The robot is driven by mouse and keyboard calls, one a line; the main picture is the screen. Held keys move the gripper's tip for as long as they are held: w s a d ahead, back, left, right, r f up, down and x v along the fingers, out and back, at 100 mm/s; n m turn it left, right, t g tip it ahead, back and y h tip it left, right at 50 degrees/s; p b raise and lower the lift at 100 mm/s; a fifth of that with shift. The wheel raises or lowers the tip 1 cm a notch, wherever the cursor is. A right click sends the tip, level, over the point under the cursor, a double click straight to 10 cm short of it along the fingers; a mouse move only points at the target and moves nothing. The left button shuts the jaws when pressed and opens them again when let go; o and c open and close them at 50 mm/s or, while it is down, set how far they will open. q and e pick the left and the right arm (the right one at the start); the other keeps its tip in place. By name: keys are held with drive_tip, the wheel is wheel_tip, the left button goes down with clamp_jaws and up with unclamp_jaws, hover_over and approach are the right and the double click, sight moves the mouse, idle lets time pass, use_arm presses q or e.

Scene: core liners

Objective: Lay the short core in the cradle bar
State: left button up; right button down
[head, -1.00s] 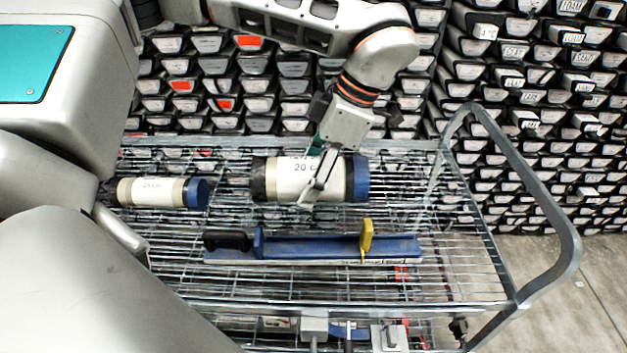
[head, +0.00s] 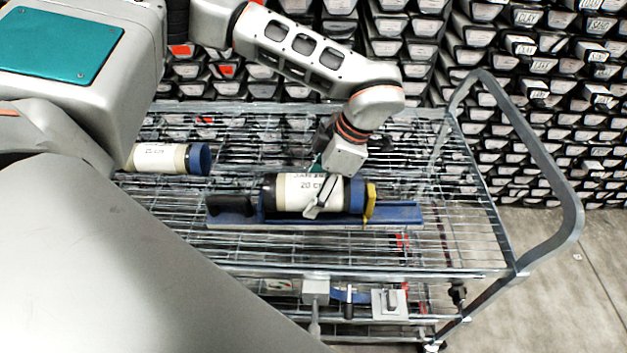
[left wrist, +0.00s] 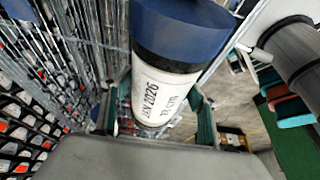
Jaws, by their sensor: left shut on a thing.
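The short core (head: 298,193), a white tube marked 20 cm with a dark left end and a blue right end, lies lengthwise over the blue cradle bar (head: 400,213). My left gripper (head: 320,203) is shut around the core's middle from above. In the left wrist view the core (left wrist: 160,90) sits between the two fingers. My right gripper is not in view.
A longer core (head: 160,158) marked 25 cm lies behind at left on the wire cart (head: 450,245), partly hidden by my body. The cart's tubular handle (head: 545,160) rises at right. Racks of labelled trays (head: 560,110) stand behind. The shelf right of the bar is clear.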

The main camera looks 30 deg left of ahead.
use_arm(q)
drive_tip(key=shift+f, duration=1.15)
drive_tip(key=shift+f, duration=0.15)
drive_tip(key=o, duration=2.1)
drive_tip(key=v, duration=1.2)
drive_tip(key=shift+s, duration=0.1)
